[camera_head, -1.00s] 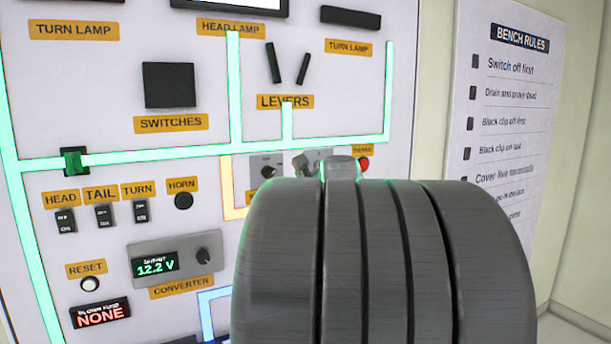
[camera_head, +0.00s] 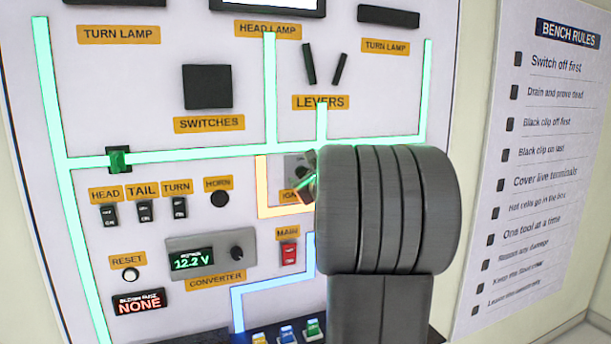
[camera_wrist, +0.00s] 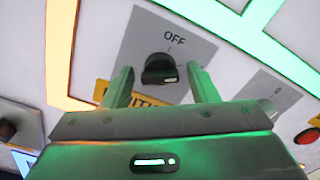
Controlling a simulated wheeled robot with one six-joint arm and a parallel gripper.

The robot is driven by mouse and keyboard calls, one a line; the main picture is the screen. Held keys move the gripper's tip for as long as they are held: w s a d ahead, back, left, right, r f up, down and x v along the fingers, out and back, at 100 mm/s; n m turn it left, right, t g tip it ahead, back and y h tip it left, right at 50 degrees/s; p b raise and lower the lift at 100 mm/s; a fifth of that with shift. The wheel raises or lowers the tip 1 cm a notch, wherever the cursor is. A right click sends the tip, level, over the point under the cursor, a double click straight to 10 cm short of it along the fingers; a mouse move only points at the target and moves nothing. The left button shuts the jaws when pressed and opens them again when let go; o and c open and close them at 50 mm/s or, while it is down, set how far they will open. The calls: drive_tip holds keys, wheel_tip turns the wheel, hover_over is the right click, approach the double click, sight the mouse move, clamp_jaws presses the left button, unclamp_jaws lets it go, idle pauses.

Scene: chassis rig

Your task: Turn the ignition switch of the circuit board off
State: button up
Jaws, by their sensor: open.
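The ignition switch is a black rotary knob (camera_wrist: 160,70) on a grey plate (camera_wrist: 190,40) marked OFF. A small white mark shows on the knob's lower right edge in the wrist view. My gripper (camera_wrist: 160,76) is open, with one finger on each side of the knob and visible gaps between. I cannot tell how deep the fingertips reach. In the head view the ignition plate (camera_head: 292,160) is partly hidden by my gripper (camera_head: 307,182) and wrist. The upright white circuit board (camera_head: 230,110) carries it, with lit green, orange and blue tracks.
Left of the ignition are the HEAD, TAIL and TURN switches (camera_head: 145,210), the horn button (camera_head: 219,199) and the converter (camera_head: 210,259). A red MAIN switch (camera_head: 289,254) sits just below. In the wrist view, a red button (camera_wrist: 306,136) is at the right. A rules sheet (camera_head: 535,170) hangs right.

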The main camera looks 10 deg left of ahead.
drive_tip(key=c, duration=0.9)
drive_tip(key=shift+f+n+b, duration=0.1)
drive_tip(key=shift+n+b, duration=0.2)
drive_tip(key=shift+b, duration=0.05)
drive_tip(key=shift+n+b, duration=4.65)
drive_tip(key=shift+n, duration=0.95)
